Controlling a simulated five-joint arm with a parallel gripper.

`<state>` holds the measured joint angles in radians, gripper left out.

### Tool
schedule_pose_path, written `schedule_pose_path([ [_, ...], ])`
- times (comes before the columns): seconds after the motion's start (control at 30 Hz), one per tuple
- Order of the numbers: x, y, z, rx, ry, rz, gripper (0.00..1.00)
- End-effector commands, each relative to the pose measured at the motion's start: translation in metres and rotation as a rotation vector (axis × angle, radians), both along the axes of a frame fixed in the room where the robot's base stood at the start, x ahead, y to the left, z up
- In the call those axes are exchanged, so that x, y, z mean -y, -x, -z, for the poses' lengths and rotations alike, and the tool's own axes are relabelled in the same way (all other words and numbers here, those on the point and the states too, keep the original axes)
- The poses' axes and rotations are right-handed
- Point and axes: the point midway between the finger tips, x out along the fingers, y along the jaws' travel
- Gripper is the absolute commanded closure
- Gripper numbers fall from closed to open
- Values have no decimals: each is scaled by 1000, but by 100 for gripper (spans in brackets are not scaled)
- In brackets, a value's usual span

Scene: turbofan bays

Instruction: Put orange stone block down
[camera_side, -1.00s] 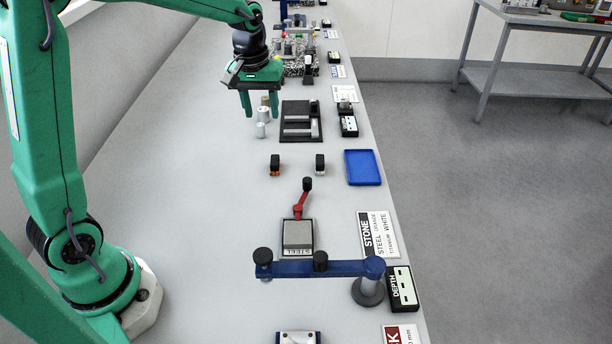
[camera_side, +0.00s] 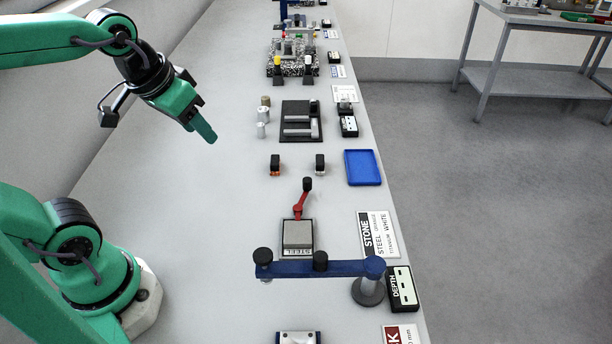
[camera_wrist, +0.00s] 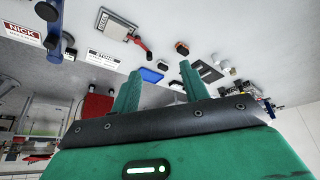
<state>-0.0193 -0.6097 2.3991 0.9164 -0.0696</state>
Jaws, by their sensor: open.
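The orange stone block (camera_side: 275,166), a small block with a black top and an orange lower part, stands upright on the bench left of a similar black-and-white block (camera_side: 320,165). It also shows in the wrist view (camera_wrist: 182,48), beyond the fingers. My gripper (camera_side: 204,128) is raised to the left of the block, tilted down to the right, well apart from it. In the wrist view the two green fingers (camera_wrist: 160,72) are spread with nothing between them. The steel stone plate (camera_side: 298,234) with a red lever lies in front of the blocks.
A blue tray (camera_side: 362,167) lies right of the blocks. A black holder (camera_side: 300,121) and metal cylinders (camera_side: 263,122) stand behind them. A blue bar (camera_side: 318,268) on posts crosses in front of the steel plate. The bench left of the blocks is clear.

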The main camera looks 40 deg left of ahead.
Motion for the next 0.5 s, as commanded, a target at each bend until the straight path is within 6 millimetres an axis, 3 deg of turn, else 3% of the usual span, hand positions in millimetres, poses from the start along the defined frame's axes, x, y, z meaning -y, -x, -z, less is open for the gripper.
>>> schedule_pose_path([
  [0.2, 4, 23, 6, 47, -25, 66, 55],
  [0.5, 5, 28, 9, 56, -32, 84, 55],
])
